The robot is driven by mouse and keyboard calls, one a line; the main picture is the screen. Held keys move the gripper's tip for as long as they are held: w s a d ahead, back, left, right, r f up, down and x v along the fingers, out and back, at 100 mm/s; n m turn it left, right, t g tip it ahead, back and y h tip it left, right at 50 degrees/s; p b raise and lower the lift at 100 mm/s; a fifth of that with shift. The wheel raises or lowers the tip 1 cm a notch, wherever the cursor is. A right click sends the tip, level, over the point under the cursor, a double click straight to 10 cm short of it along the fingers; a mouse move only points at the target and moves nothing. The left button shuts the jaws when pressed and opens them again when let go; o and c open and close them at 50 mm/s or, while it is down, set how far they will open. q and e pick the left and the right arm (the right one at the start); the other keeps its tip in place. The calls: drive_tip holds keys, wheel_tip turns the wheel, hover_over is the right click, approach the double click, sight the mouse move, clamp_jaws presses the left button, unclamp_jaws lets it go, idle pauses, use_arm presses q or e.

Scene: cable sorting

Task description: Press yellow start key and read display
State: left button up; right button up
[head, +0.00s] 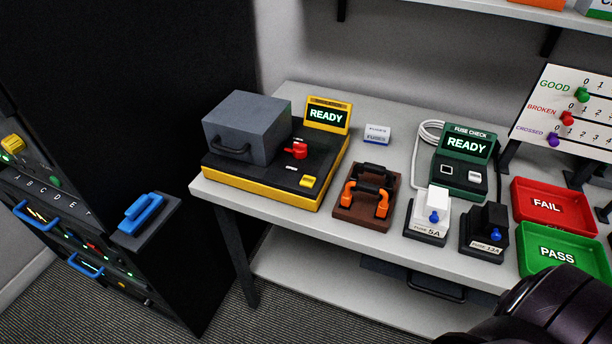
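The yellow-based tester (225,184) stands on the left part of the grey bench. Its yellow start key (308,181) is on the black top near the front right corner, with nothing over it. Its display (326,115), in a yellow frame at the back right, reads READY in pale green letters. A red lever or knob (297,151) stands on the black top. A grey box-shaped cover (245,127) with a dark handle covers the tester's left part and hides what is under it. Neither gripper is in view. Part of a dark arm, seemingly my right one, shows at the bottom right.
A green fuse checker (465,160) also reads READY. A brown holder (368,208) with orange-handled tools, 5A (426,220) and 13A fuse stands (485,237), a red FAIL tray (548,184) and a green PASS tray (535,237) stand rightward. A dark cabinet (170,150) is left.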

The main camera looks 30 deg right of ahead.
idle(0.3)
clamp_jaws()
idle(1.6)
